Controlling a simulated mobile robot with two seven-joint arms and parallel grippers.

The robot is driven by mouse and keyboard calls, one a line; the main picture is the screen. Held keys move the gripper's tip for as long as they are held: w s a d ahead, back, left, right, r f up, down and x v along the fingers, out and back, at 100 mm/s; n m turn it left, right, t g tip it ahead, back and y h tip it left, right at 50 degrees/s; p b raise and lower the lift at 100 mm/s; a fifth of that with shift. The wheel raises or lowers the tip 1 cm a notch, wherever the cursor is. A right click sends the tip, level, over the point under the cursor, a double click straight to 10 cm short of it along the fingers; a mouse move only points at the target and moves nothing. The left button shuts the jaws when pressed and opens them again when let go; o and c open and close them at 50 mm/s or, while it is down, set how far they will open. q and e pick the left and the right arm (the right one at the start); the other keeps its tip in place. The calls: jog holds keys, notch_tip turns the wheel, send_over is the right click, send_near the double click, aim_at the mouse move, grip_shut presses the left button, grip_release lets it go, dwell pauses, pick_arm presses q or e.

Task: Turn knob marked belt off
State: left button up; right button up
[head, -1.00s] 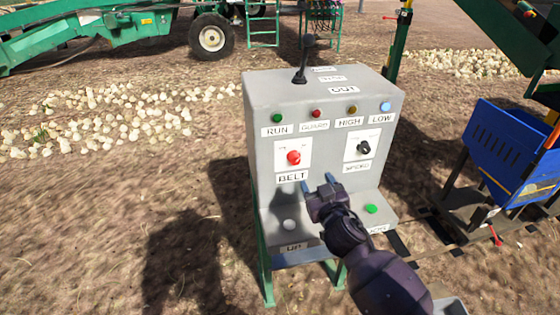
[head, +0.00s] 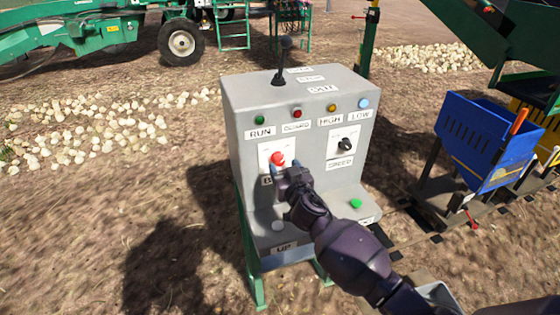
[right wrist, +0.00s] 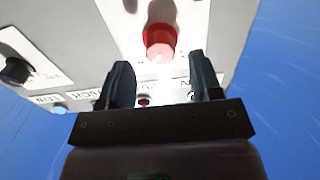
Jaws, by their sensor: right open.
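The red belt knob (head: 277,159) sits on a white plate on the front of the grey control box (head: 240,112). The BELT label below it is mostly covered by my right gripper (head: 283,168). My right gripper is open, its two fingertips close to the knob. In the right wrist view the red knob (right wrist: 160,41) lies beyond the fingertips, roughly centred between the fingers of the gripper (right wrist: 162,75). I see no clear contact. My left gripper is not in view.
The black speed knob (head: 347,144) is to the right on the same panel. A black lever (head: 282,62) stands on top. A blue bin (head: 475,135) stands at right.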

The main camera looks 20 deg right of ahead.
aim_at(280, 162)
jog(key=shift+w+a, duration=0.1)
jog(key=shift+w, duration=1.85)
jog(key=c, duration=0.9)
jog(key=shift+c, duration=0.2)
